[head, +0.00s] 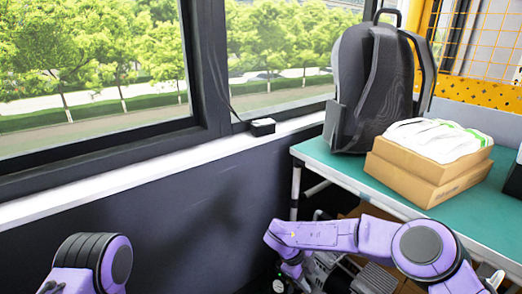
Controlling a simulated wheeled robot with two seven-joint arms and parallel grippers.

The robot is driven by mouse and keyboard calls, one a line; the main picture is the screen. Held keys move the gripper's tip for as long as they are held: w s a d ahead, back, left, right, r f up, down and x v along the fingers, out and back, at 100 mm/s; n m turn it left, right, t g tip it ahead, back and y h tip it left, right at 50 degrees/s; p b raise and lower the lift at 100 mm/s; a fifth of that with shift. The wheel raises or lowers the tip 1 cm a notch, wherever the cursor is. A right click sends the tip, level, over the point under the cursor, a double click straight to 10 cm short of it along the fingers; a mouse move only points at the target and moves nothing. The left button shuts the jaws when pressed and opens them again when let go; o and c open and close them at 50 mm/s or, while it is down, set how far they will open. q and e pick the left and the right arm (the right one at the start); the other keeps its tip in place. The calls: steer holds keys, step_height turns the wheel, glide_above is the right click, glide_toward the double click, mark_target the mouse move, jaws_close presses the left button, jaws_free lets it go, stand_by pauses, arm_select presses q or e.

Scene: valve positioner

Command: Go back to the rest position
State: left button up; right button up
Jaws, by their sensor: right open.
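My right arm comes in from the lower right. Its purple links reach left past the front of the green table, then bend down. My right gripper (292,282) is at the low end of this arm, small and partly cut off by the bottom edge. It is open, and I see nothing held in it. It is close to grey metal equipment (345,274) beside and below the table; I cannot tell if they touch. My left arm shows only as a purple and black joint at the lower left. My left gripper is out of view.
A green table (335,165) at the right holds a dark grey backpack (372,85) and cardboard boxes (425,180) with a white plastic-wrapped bundle (437,138) on top. A small black box (262,127) sits on the window sill. The dark wall below the windows is bare.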

steer(key=s+d+f+n+t+p, duration=0.2)
steer(key=s+d+n+t+p, duration=0.15)
steer(key=s+n, duration=0.4)
steer(key=s+d+f+n+t+p, duration=0.2)
steer(key=s+d+n+t+p, duration=0.15)
steer(key=s+n+p, duration=0.35)
steer(key=s+d+r+n+g+y+p, duration=0.1)
steer(key=s+d+r+n+p, duration=0.1)
steer(key=s, duration=0.8)
steer(key=s+d+r+n+g+y+p, duration=0.1)
steer(key=s+d+r+n+g+p, duration=0.1)
steer(key=s+d+r+p, duration=0.2)
steer(key=s+d+r, duration=0.1)
steer(key=s+d, duration=0.2)
steer(key=s, duration=0.2)
steer(key=shift+s+d+r+n+g, duration=0.15)
steer(key=shift+s+r+n+g, duration=0.15)
steer(key=shift+s+r+n, duration=0.1)
